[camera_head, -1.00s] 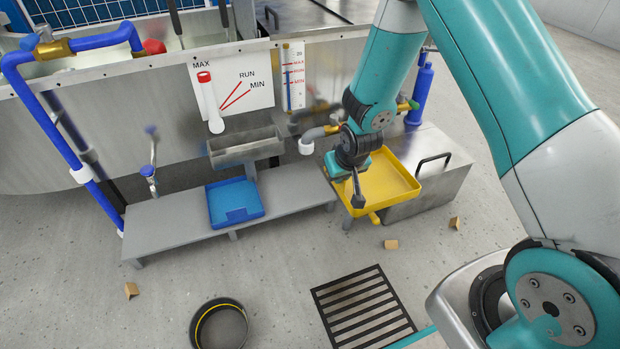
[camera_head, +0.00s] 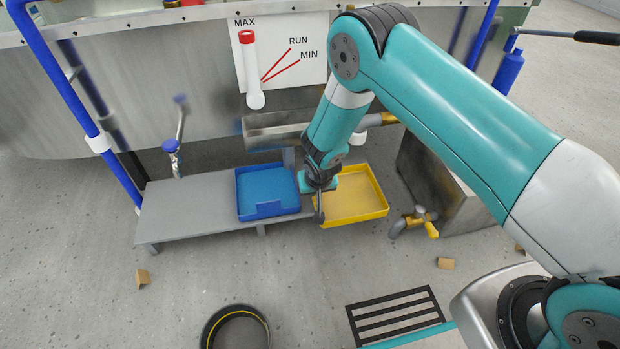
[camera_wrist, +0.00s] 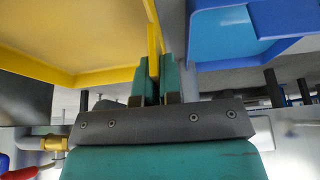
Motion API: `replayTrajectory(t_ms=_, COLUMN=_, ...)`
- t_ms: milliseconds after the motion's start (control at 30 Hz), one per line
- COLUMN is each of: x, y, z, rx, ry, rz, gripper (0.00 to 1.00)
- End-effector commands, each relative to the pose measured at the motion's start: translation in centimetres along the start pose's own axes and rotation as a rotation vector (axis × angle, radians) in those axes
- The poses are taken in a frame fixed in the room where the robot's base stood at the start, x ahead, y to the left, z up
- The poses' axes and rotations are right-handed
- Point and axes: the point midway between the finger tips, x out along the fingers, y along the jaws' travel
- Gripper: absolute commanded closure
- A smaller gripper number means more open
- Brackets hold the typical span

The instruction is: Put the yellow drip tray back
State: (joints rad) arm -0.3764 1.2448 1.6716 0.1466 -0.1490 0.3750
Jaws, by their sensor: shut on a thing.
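The yellow drip tray (camera_head: 368,213) is at the right end of the low grey bench, close to the right side of a blue tray (camera_head: 268,209). My gripper (camera_head: 320,192) is at the yellow tray's left edge. In the wrist view its green fingers (camera_wrist: 152,82) are shut on the yellow tray's wall (camera_wrist: 153,45). The blue tray also shows there at upper right (camera_wrist: 222,35), apart from the fingers. The yellow tray looks empty and roughly level. I cannot tell whether it touches the bench, since my arm hides part of that end.
A blurred metal trough (camera_head: 278,130) is above and behind the trays. A yellow-handled tap (camera_head: 415,221) and a metal box (camera_head: 440,185) are to the right. A blue-handled tap (camera_head: 172,150) stands at the bench's left. A black ring-shaped bowl (camera_head: 236,328) and a floor grate (camera_head: 397,315) lie in front.

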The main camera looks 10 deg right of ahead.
Motion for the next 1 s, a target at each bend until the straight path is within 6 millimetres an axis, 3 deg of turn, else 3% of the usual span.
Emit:
replayTrajectory(t_ms=33, x=1.3, y=0.1, z=-1.3, rx=0.004, ry=0.007, rz=-0.001, gripper=1.00)
replayTrajectory(t_ms=200, x=3.1, y=0.1, z=-5.4, rx=0.002, ry=0.005, rz=-0.001, gripper=1.00)
replayTrajectory(t_ms=400, x=3.8, y=-0.1, z=-8.3, rx=-0.002, ry=0.002, rz=-0.001, gripper=1.00)
replayTrajectory(t_ms=600, x=4.3, y=-0.1, z=-9.6, rx=-0.002, ry=0.002, rz=-0.001, gripper=1.00)
replayTrajectory(t_ms=800, x=7.2, y=-0.2, z=-8.0, rx=-0.004, ry=-0.001, rz=-0.001, gripper=1.00)
replayTrajectory(t_ms=1000, x=7.2, y=-0.2, z=-8.1, rx=-0.004, ry=0.000, rz=-0.001, gripper=1.00)
